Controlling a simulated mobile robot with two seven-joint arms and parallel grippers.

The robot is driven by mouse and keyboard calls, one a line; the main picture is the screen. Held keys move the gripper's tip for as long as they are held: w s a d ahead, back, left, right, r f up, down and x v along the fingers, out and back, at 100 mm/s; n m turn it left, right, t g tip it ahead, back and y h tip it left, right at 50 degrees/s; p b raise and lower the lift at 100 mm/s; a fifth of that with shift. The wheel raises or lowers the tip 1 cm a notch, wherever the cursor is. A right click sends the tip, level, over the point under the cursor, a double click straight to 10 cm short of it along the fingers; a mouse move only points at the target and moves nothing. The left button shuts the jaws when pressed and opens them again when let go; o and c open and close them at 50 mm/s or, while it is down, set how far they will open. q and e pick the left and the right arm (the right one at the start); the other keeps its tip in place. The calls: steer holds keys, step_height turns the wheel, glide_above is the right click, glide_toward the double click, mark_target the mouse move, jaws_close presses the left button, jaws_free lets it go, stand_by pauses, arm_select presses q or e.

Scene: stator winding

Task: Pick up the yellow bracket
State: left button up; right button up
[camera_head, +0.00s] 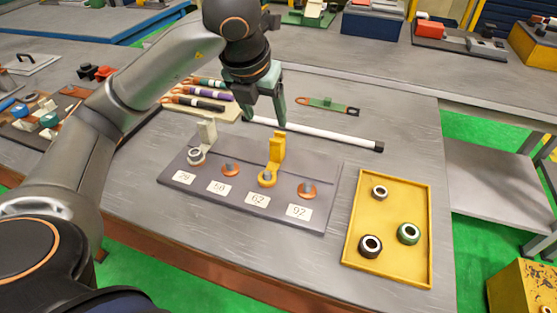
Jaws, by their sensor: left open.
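The yellow bracket (277,153) stands upright on the grey numbered board (322,220), at the station above the label 62. A yellow ring sits at its foot. My left gripper (266,123) comes down from above, a little behind the bracket and to its upper left in the picture. Its green fingers point downward. The gripper is open and holds nothing, and it looks apart from the bracket. The arm hides part of the table at the left. My right gripper is not in view.
A pale bracket (207,134) stands on the board at left. A yellow tray (428,215) with three rings lies at right. A white rod (325,135) with a dark end lies behind the board. Several coloured-handled tools (201,103) lie behind at left.

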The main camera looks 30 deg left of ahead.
mark_target(275, 141)
arm_select(q)
steer(key=b+x, duration=0.1)
steer(key=x, duration=0.6)
steer(key=shift+d+x, duration=0.1)
steer(key=shift+x, duration=1.25)
steer(key=shift+d+x, duration=0.15)
steer(key=shift+x, duration=1.2)
steer(key=shift+c, duration=0.3)
jaws_close()
